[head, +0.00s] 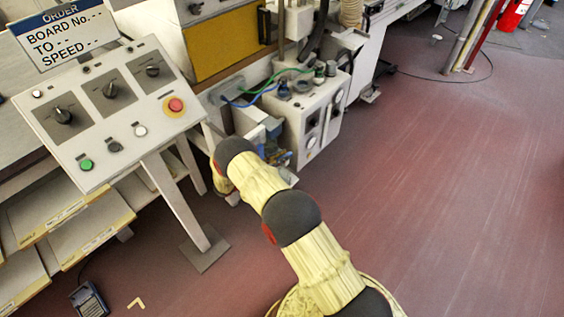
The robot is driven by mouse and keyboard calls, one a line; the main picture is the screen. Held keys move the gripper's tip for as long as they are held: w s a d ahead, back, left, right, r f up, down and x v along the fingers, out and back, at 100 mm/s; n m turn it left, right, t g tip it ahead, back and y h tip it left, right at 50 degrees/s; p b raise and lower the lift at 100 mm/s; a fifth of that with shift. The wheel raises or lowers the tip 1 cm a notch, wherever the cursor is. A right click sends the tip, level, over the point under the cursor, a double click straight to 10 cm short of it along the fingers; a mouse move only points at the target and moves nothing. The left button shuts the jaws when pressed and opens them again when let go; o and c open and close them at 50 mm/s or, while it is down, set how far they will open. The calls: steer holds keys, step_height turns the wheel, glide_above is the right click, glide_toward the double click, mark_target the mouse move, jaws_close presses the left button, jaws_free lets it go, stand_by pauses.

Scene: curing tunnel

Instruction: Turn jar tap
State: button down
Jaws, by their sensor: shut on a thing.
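I cannot pick out the jar tap for certain.
A sloped control panel (130,125) with knobs, a red button (176,104) and a green button (86,165) stands at left on a post with a floor plate (201,250). Shelves (60,215) lie below it. A foot pedal (89,300) is on the floor. The red floor at right is clear.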

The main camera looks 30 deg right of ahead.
steer(key=shift+w+m+g, duration=0.15)
steer(key=shift+m+g, duration=0.6)
steer(key=shift+g, duration=0.45)
steer(key=shift+w+m+g, duration=0.1)
steer(key=shift+m+g, duration=0.65)
steer(key=shift+g, duration=0.75)
steer(key=c, duration=1.8)
jaws_free()
steer(key=shift+c, duration=0.2)
steer(key=v, duration=1.2)
steer(key=shift+r, duration=0.15)
